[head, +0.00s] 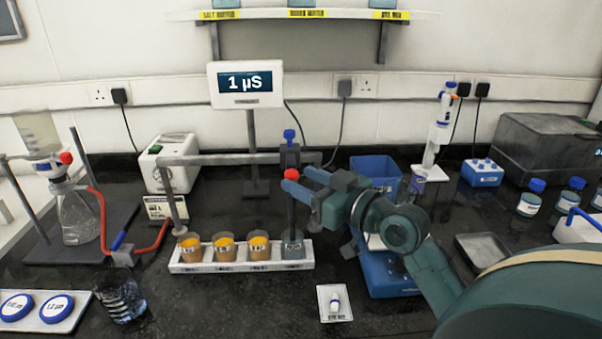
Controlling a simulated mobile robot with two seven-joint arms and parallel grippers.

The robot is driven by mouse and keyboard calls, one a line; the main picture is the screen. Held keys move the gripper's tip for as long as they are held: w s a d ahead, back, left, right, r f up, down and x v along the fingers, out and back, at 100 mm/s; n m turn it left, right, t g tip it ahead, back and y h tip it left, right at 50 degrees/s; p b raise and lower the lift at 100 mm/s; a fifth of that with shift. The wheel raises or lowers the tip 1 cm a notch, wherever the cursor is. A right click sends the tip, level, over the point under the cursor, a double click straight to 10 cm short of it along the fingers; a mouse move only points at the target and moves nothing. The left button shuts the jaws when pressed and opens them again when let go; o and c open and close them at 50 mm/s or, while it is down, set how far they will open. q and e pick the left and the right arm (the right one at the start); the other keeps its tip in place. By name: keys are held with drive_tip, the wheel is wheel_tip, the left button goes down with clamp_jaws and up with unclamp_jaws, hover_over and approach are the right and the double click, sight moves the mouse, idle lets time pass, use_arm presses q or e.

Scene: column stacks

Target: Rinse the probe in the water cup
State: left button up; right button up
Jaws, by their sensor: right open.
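The probe (292,215) is a dark upright rod with a red top. Its lower end reaches down into a clear, greyish cup (293,249), apparently the water cup, at the right end of a white tray (240,268). Three amber-filled cups (224,247) stand in a row to its left. My right gripper (298,179) comes in from the right and is open, its fingertips at the probe's red top. I cannot tell whether they touch it. The meter (245,84) on a stand reads 1 µS. My left gripper is not in view.
A grey horizontal bar (225,159) with a blue-knobbed clamp (289,136) runs behind the cups. A flask (78,217) and a dark-patterned glass (121,298) stand left. A blue bin (375,169) is behind my right arm. The front-middle bench is mostly clear.

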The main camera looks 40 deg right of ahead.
drive_tip(key=shift+w+a, duration=0.15)
drive_tip(key=shift+w, duration=0.5)
drive_tip(key=shift+c, duration=0.6)
clamp_jaws()
